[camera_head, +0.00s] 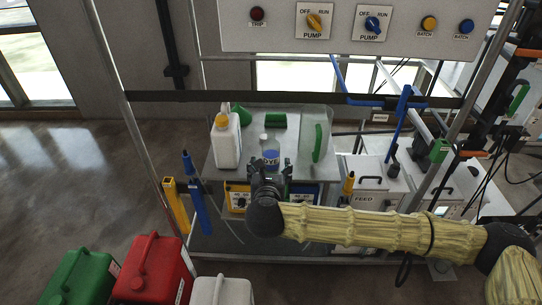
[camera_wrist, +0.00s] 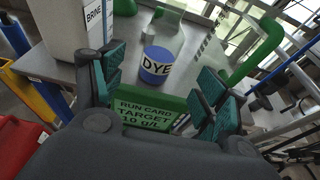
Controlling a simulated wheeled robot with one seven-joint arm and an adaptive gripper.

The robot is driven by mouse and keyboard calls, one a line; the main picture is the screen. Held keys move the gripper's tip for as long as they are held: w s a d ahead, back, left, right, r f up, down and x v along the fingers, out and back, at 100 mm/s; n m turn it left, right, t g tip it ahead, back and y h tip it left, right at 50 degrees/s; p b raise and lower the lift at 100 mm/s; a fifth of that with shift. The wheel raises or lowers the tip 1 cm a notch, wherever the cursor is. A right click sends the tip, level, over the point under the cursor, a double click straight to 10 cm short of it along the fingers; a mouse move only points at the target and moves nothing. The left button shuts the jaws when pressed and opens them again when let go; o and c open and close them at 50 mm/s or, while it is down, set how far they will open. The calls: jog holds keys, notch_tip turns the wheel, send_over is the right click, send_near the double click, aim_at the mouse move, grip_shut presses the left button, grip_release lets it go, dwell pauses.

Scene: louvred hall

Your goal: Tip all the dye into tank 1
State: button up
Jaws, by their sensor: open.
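The dye container (camera_wrist: 157,66), a small round blue tub with a white DYE label, stands on the grey bench top. It also shows in the head view (camera_head: 271,156), just beyond my gripper (camera_head: 269,172). In the wrist view my gripper (camera_wrist: 160,85) is open, with the tub ahead between its fingers and apart from them. A green run card (camera_wrist: 148,112) reading TARGET 10 g/L shows low between the fingers. A lidded white box marked FEED (camera_head: 366,197) is right of the bench. I cannot tell which vessel is tank 1.
A white brine jug (camera_head: 226,142) stands left of the tub, with a green funnel (camera_head: 243,115) behind. A clear panel with a green handle (camera_head: 317,142) is at right. A control panel (camera_head: 345,45) hangs above. Red (camera_head: 152,270) and green cans (camera_head: 80,278) stand front left.

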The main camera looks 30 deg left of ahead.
aim_at(271, 146)
jog(key=shift+b+x, duration=1.2)
jog(key=shift+x, duration=3.5)
grip_shut()
jog(key=shift+r+p, duration=1.3)
jog(key=shift+r, duration=0.7)
